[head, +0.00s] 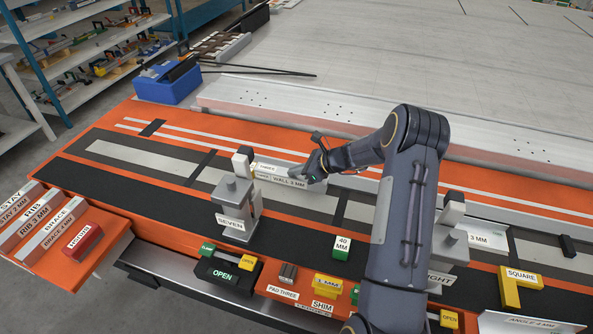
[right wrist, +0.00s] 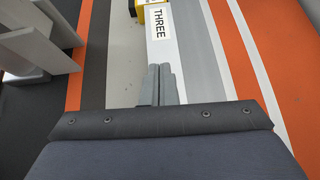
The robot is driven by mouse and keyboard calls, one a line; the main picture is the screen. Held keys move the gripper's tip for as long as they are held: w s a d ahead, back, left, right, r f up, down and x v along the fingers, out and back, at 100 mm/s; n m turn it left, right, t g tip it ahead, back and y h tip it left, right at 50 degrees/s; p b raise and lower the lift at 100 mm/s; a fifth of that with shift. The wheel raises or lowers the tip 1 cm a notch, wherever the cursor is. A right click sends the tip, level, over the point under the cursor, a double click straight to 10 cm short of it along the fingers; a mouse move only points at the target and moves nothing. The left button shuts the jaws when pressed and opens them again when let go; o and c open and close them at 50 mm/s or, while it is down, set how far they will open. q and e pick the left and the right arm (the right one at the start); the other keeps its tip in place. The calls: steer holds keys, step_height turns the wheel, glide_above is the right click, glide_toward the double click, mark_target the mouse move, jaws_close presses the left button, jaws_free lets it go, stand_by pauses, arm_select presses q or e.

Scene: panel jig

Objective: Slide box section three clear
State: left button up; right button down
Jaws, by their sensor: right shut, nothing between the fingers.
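Box section three (head: 272,170), a pale grey bar labelled THREE and WALL 3 MM, lies on the panel jig behind the clamp marked SEVEN (head: 236,205). Its left end is by a black, white and yellow stop (head: 244,160). My right gripper (head: 312,174) is at the section's right end, with its fingers shut and empty. In the right wrist view the shut fingers (right wrist: 158,84) point along the section (right wrist: 165,45), at its near end; I cannot tell if they touch it. My left gripper is not in view.
A second clamp (head: 450,245) stands to the right, partly behind my right arm. A green 40 MM block (head: 341,247), a yellow shim (head: 327,285) and a yellow square (head: 520,287) lie along the front. A blue box (head: 168,82) stands at the back left.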

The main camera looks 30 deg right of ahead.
mark_target(323, 184)
steer(key=s+d, duration=0.1)
steer(key=s, duration=0.1)
steer(key=s+d+b, duration=0.1)
steer(key=s+d, duration=0.1)
steer(key=s+d+f, duration=0.1)
steer(key=s+d, duration=0.1)
steer(key=s, duration=0.1)
steer(key=shift+s+f, duration=0.1)
steer(key=shift+d, duration=0.1)
steer(key=shift+r+p, duration=0.35)
steer(key=shift+r, duration=0.4)
steer(key=shift+d, duration=0.1)
steer(key=s+d, duration=0.2)
steer(key=s, duration=0.1)
steer(key=s+d+b, duration=0.1)
steer(key=s+d, duration=0.1)
steer(key=s, duration=0.1)
steer(key=s+d+b, duration=0.1)
steer(key=s+d, duration=0.2)
steer(key=shift+s+r, duration=0.1)
steer(key=shift+r, duration=0.15)
